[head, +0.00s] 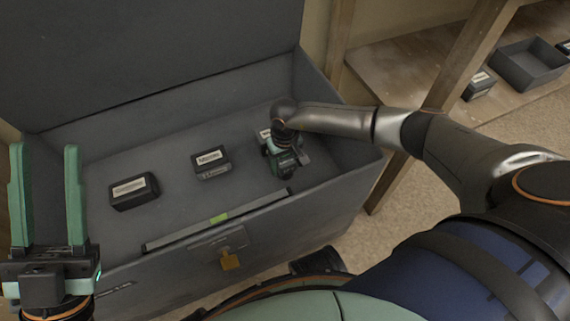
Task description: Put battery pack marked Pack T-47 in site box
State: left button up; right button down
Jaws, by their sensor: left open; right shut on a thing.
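The site box (345,150) is a big dark grey chest with its lid raised. Two dark packs with white labels, a left one (134,191) and a middle one (211,162), lie apart on its floor. A third labelled pack (264,134) shows partly beside my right gripper. The labels are too small to read, so I cannot tell which is Pack T-47. My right gripper (286,166) reaches down inside the box at its right end, shut on a dark pack mostly hidden by the gripper. My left gripper (46,195) is open and empty, upright by the box's left end.
On wooden shelving at right are a grey tray (529,65) and a labelled pack (479,85). The box floor between the packs is clear.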

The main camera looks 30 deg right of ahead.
jog(key=shift+c, duration=0.2)
grip_release()
jog(key=shift+f, duration=0.1)
notch_tip(320, 180, up, 11)
jog(key=p, duration=0.5)
jog(key=shift+r, duration=0.65)
